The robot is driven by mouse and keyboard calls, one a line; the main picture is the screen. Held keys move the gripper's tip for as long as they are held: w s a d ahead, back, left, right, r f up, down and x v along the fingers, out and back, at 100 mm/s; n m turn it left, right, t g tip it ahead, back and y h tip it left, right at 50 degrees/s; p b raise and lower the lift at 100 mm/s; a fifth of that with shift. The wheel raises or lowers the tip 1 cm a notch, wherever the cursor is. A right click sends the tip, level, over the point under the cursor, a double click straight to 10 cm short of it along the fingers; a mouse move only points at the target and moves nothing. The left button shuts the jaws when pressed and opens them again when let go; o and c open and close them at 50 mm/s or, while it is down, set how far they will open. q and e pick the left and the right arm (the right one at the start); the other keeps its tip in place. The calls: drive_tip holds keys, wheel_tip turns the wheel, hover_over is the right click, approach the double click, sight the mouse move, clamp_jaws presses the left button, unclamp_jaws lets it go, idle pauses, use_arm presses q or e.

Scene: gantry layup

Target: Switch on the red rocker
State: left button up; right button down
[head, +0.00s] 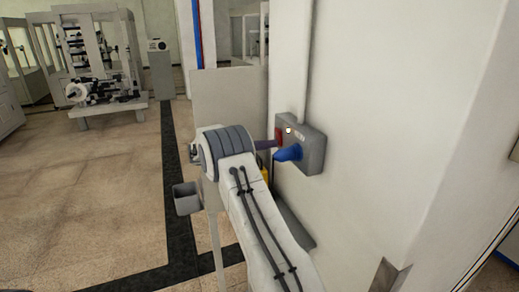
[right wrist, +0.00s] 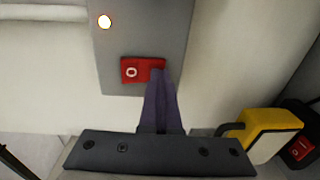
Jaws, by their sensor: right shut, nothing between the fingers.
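The red rocker (right wrist: 136,70) sits on a grey box (right wrist: 140,30) in the right wrist view, with a white O mark on its left half. In the head view the rocker (head: 279,134) is on the side of the grey box (head: 314,150) fixed to the pale wall. My right gripper (right wrist: 158,76) is shut and empty. Its dark purple fingertips overlap the rocker's right end and hide it. I cannot tell whether they press it or only touch it. My left gripper is not in view.
A lit round lamp (right wrist: 104,21) is on the box beside the rocker. A blue connector (head: 288,154) sticks out of the box close to my gripper. A yellow object (right wrist: 262,133) with another red switch (right wrist: 300,148) is at lower right. Open floor (head: 90,200) lies left.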

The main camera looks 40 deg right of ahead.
drive_tip(key=f+b+v, duration=0.3)
drive_tip(key=b+v, duration=0.4)
drive_tip(key=v, duration=0.6)
drive_tip(key=shift+a, duration=0.5)
drive_tip(key=shift+w, duration=0.1)
